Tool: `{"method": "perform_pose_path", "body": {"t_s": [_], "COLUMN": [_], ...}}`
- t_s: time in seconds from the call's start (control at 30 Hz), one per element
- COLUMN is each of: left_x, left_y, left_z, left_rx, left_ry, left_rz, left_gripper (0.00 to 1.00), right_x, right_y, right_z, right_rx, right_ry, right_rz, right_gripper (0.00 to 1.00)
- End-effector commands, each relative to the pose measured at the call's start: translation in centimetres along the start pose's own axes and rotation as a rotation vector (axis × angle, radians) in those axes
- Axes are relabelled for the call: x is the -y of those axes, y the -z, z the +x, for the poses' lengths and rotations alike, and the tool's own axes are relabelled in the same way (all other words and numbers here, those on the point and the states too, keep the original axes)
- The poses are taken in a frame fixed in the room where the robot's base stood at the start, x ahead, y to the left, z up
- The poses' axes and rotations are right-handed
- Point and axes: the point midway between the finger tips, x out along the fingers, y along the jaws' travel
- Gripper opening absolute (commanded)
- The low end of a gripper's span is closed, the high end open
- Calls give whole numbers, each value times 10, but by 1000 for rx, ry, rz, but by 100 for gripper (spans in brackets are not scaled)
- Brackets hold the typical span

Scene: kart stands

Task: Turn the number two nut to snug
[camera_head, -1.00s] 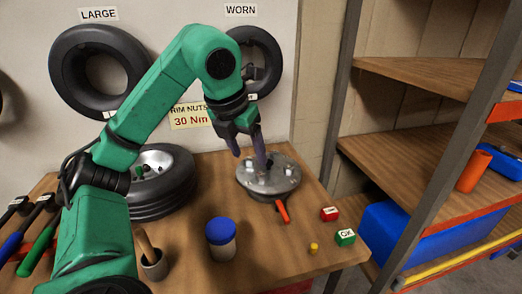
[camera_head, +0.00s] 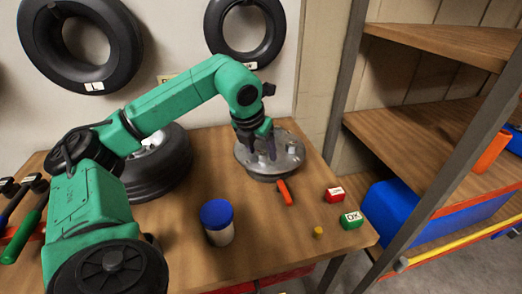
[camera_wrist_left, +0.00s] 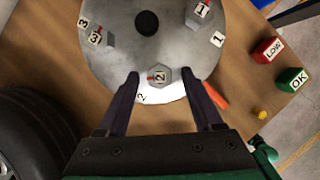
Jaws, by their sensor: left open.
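The number two nut (camera_wrist_left: 159,77) is a grey hex nut marked 2 with a red line, on the round grey rim plate (camera_head: 250,165). In the left wrist view it lies between and slightly ahead of my open left fingertips (camera_wrist_left: 160,76), with a gap on each side. The number one nut (camera_wrist_left: 201,12) and number three nut (camera_wrist_left: 98,37) sit farther around the plate. In the head view my left gripper (camera_head: 261,150) points down over the plate and hides part of it. My right gripper is not in view.
A blue-lidded jar (camera_head: 217,222) stands in front; a tyre (camera_head: 155,175) is left.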

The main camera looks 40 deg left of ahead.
Motion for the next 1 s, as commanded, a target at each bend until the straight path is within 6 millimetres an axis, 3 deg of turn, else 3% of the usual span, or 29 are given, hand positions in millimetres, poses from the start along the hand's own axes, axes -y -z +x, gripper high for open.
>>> {"method": "perform_pose_path", "body": {"t_s": [0.23, 0.4, 0.43, 1.0], "left_x": [0, 0, 0, -1], "left_y": [0, 0, 0, 0], "left_z": [2, 2, 2, 3], "left_rx": [0, 0, 0, -1], "left_ry": [0, 0, 0, 54], "left_rz": [0, 0, 0, 128], "left_gripper": [68, 2, 0, 0], "right_x": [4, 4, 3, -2], "right_y": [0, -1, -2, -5], "right_z": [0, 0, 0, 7], "right_rx": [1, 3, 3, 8], "right_ry": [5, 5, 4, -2], "right_rz": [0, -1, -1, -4], "right_gripper": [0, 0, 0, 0]}}
